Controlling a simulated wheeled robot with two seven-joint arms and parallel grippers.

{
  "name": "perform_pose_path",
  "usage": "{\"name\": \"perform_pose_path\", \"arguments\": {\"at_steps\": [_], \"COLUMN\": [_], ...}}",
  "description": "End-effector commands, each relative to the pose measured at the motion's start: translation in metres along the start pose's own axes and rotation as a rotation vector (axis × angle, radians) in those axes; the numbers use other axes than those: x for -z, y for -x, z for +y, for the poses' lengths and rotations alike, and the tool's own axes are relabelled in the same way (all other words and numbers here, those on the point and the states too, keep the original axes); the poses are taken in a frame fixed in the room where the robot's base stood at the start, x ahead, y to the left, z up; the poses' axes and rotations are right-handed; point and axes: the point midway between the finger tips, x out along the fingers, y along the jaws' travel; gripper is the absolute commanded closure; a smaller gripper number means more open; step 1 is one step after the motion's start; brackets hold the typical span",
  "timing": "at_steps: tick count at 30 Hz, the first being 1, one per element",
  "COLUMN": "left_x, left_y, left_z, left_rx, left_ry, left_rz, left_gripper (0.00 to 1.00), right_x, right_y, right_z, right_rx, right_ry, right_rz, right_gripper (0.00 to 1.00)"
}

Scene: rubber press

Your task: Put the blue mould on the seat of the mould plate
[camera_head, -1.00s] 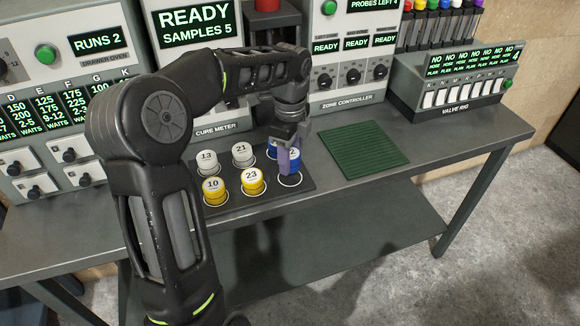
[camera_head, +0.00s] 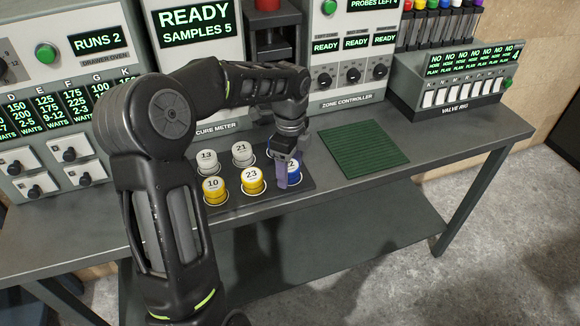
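The blue mould (camera_head: 294,172) has a white top with a partly hidden number. It stands upright at the front right seat of the dark mould plate (camera_head: 228,206). Whether its base rests on the plate or is slightly above it is hard to tell. My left gripper (camera_head: 284,172) comes down from behind. One purple-grey finger covers the left part of the mould; the other finger is hidden. The gripper appears shut on the mould. My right gripper is not in view.
White moulds 13 (camera_head: 208,161) and 21 (camera_head: 242,152) and yellow moulds 10 (camera_head: 214,189) and 23 (camera_head: 253,180) stand on the plate, close to the left of the blue one. A green mat (camera_head: 362,150) lies bare to the right. The cure meter stands behind.

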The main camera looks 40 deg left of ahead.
Motion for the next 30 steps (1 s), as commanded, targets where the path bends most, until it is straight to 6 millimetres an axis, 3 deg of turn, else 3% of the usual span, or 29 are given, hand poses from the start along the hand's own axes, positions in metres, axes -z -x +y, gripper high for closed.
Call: {"name": "perform_pose_path", "arguments": {"at_steps": [8, 14, 27, 30], "left_x": [0.0, 0.0, 0.0, 0.0], "left_y": [0.001, 0.013, 0.097, 0.116], "left_z": [0.0, -0.001, -0.001, 0.0], "left_rx": [0.0, 0.002, 0.004, 0.001], "left_ry": [0.0, 0.001, 0.0, 0.0], "left_rz": [0.0, -0.001, 0.001, 0.0], "left_gripper": [0.32, 0.32, 0.32, 0.32], "right_x": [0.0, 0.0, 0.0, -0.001], "right_y": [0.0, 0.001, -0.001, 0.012], "right_z": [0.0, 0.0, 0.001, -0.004], "right_rx": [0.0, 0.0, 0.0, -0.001], "right_ry": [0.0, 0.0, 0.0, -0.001], "right_rz": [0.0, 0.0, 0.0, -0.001], "right_gripper": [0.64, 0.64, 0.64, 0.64]}}
